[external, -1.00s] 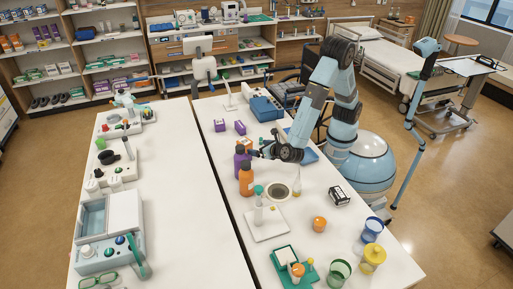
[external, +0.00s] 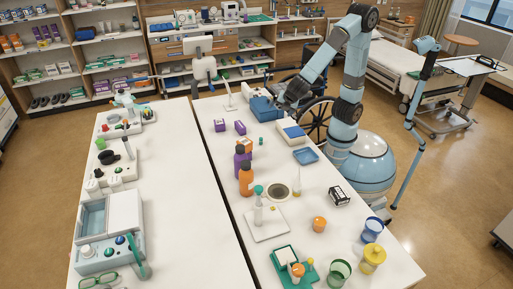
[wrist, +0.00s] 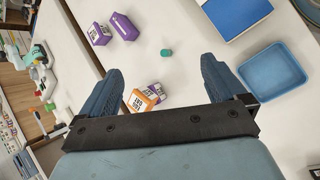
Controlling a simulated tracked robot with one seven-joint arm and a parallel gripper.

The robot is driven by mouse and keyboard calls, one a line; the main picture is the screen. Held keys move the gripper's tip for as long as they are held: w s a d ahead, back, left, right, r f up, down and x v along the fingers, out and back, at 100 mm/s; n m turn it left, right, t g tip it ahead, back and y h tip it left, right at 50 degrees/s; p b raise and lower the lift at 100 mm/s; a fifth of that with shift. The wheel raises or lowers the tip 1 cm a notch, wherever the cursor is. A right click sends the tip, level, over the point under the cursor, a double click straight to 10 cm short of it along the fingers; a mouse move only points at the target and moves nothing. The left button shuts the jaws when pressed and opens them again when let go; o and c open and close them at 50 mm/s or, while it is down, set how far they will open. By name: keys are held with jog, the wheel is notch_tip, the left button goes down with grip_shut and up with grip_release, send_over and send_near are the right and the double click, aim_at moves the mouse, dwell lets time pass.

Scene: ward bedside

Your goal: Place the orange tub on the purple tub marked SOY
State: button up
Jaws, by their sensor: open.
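The orange tub (wrist: 147,96) has a white label and overlaps a purple tub (wrist: 156,88) in the wrist view. It looks set on top of it, but I cannot fully tell the contact; the purple tub's label is too small to read.
Two more purple tubs (wrist: 98,34) (wrist: 123,26) stand beyond. A blue tray (wrist: 272,72) and a blue-topped box (wrist: 235,14) are at the right.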

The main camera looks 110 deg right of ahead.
jog(key=s+r+m+t+y, duration=0.2)
jog(key=s+r+m+y, duration=0.1)
jog(key=s, duration=0.6)
jog(key=s+r+m+t+y, duration=0.2)
jog(key=s+r+m+y, duration=0.2)
jog(key=s+m, duration=0.4)
jog(key=shift+v, duration=0.95)
